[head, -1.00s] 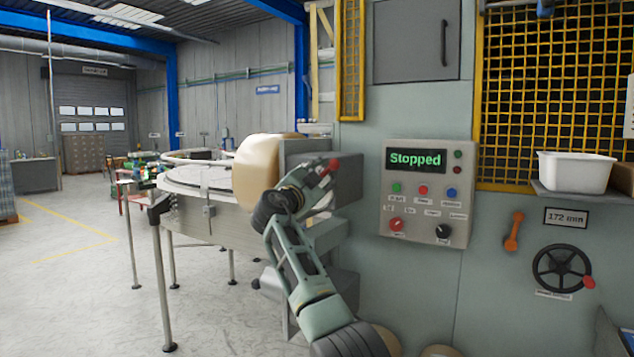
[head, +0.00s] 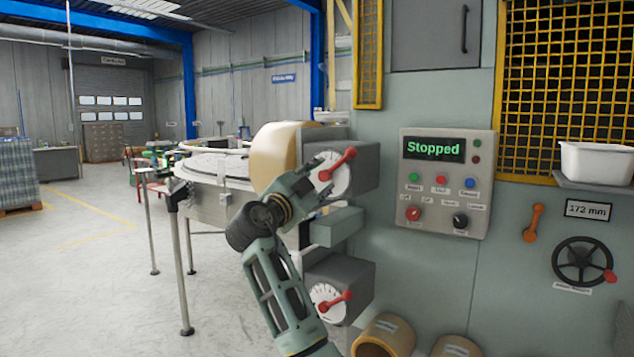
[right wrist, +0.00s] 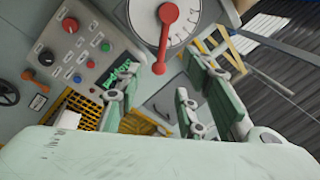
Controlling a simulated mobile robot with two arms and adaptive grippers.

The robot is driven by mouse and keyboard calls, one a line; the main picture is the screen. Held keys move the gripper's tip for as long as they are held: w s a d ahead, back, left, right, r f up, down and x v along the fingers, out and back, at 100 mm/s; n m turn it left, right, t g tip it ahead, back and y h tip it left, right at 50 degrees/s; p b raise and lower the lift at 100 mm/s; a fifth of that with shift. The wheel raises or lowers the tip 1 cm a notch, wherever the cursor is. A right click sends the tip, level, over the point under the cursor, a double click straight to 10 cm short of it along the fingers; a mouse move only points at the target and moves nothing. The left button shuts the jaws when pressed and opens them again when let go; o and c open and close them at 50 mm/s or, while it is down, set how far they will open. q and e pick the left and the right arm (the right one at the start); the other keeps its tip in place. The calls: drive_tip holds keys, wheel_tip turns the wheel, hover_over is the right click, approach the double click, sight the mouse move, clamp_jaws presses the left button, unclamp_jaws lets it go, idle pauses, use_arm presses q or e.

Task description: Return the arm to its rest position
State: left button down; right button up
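My right arm rises from the bottom of the head view. Its gripper (head: 314,186) is in front of the upper grey dial box (head: 352,168) on the machine's side. In the right wrist view its green fingers stand apart, with nothing held between them. The upper dial's red lever (right wrist: 165,40) shows beyond the fingertips there; in the head view it is tilted up to the right (head: 338,164). I cannot tell the exact gap between gripper and dial. My left gripper is in no view.
The control panel (head: 447,185) reads "Stopped". Further right are an orange handle (head: 534,222), a black handwheel (head: 582,262) and a white bin (head: 597,163). A round conveyor table (head: 215,172) stands behind; open floor lies left.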

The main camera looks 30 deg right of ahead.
drive_tip(key=shift+f, duration=0.1)
idle(0.3)
